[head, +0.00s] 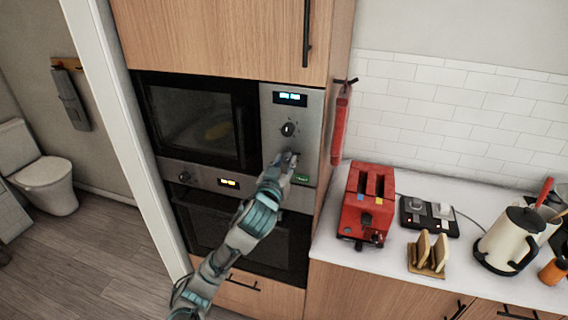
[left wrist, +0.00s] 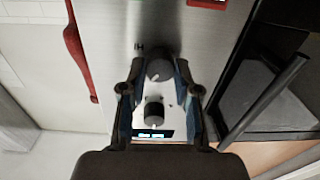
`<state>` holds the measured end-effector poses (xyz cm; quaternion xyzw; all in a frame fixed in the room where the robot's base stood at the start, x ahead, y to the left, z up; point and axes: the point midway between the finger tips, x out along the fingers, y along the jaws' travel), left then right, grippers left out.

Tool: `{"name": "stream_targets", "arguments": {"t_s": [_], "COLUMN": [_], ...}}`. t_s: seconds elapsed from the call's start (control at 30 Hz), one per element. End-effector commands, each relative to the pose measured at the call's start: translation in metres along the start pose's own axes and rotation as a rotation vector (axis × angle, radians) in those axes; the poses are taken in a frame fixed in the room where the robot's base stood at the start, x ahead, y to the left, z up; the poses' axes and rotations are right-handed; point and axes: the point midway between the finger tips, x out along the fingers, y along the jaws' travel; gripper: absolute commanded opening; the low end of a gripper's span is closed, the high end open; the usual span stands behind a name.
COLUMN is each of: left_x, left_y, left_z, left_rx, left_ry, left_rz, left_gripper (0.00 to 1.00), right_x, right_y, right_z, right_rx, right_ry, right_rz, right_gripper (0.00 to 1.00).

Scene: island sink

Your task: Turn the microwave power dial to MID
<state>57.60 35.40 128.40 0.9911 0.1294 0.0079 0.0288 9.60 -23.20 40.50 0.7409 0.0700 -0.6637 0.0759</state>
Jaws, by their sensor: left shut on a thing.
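The microwave (head: 195,122) is built into the wood cabinet, with a steel control panel (head: 270,110) at its right. The panel has a lit blue display (head: 290,97) and an upper dial (head: 288,129). A lower dial is mostly covered by my left gripper (head: 287,160) in the head view. In the left wrist view, the panel appears upside down, and my left gripper (left wrist: 158,72) is shut on this lower dial (left wrist: 160,66), a finger on each side. Small letters near it look like "HI"; its exact setting is unreadable. The upper dial (left wrist: 154,113) shows beyond the fingers. My right gripper is not in view.
An oven (head: 245,235) with a lit orange display sits below. The counter holds a red toaster (head: 367,203), a toast rack (head: 428,257) and a kettle (head: 505,241). The microwave handle (left wrist: 268,98) stands close beside my gripper.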

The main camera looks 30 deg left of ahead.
Motion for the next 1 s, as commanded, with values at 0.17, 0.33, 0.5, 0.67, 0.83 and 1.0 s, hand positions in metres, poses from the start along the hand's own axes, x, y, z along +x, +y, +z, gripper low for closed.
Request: {"name": "stream_targets", "arguments": {"t_s": [0.17,0.33,0.5,0.67,0.83,1.0], "left_x": [0.003,0.003,0.002,0.003,0.003,0.003], "left_y": [-0.004,-0.004,-0.003,-0.003,-0.004,-0.003], "left_z": [0.003,0.001,0.000,0.000,0.004,0.005], "left_rx": [0.013,0.098,0.230,0.392,0.435,0.434], "left_ry": [-0.012,-0.011,-0.008,-0.002,0.000,0.000], "left_rz": [-0.019,-0.018,-0.014,-0.013,-0.014,-0.013], "left_gripper": [0.00,0.00,0.00,0.00,0.00,0.00], "right_x": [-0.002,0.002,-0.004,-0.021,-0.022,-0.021], "right_y": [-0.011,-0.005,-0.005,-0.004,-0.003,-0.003], "right_z": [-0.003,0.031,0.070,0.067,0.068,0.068], "right_rx": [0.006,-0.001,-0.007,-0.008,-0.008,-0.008], "right_ry": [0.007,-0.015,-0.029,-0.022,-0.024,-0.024], "right_rz": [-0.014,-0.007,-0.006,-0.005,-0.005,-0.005], "right_gripper": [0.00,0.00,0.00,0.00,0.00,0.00]}}
